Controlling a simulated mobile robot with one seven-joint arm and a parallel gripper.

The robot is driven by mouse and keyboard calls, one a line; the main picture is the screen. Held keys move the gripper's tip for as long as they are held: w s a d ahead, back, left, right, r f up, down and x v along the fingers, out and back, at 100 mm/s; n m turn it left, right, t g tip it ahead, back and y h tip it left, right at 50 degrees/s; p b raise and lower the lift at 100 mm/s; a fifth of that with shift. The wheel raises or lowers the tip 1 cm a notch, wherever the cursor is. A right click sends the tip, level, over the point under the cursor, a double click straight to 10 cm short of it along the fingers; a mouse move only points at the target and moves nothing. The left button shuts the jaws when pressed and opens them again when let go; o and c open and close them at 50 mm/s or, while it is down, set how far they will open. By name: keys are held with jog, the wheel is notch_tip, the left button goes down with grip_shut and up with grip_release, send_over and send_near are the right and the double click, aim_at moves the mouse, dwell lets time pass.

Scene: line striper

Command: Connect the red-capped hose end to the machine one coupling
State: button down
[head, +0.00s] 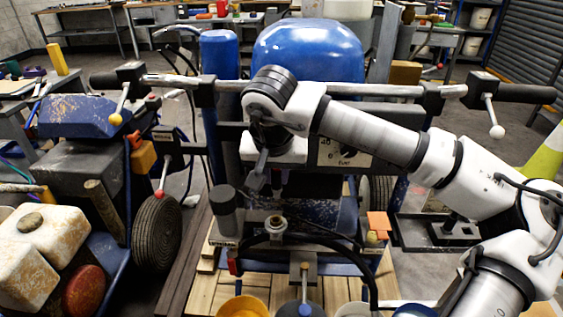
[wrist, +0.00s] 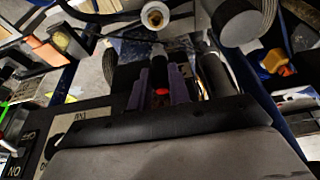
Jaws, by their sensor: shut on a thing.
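My gripper (wrist: 165,85) is shut on a dark, slim piece with a red part (wrist: 162,92), which looks like the red-capped hose end. The fingers hide much of it. In the head view my gripper (head: 268,184) points down in front of the machine's gauge panel, partly hidden by my wrist. A pale-ringed upright fitting (head: 276,224), apparently the machine coupling, stands below it. It also shows at the top of the wrist view (wrist: 155,15), apart from the held piece. A thick black hose (head: 300,240) arches close to the fitting.
A dark cylinder (head: 223,205) stands left of the fitting, and an orange block (head: 378,222) to its right. The handlebar (head: 375,90) spans behind my arm. A yellow cup (head: 243,308) sits at the front.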

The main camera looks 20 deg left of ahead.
aim_at(275, 198)
jog(key=shift+a+r, duration=0.1)
jog(key=shift+r, duration=0.1)
jog(key=shift+s+f+b, duration=0.15)
jog(key=shift+f+b, duration=0.35)
jog(key=shift+f, duration=0.15)
jog(key=shift+f+b, duration=1.25)
jog(key=shift+f, duration=0.95)
jog(key=shift+f+b, duration=1.6)
jog(key=shift+b, duration=0.35)
jog(key=c, duration=1.2)
grip_release()
jog(key=shift+c, duration=0.2)
jog(key=shift+o, duration=0.5)
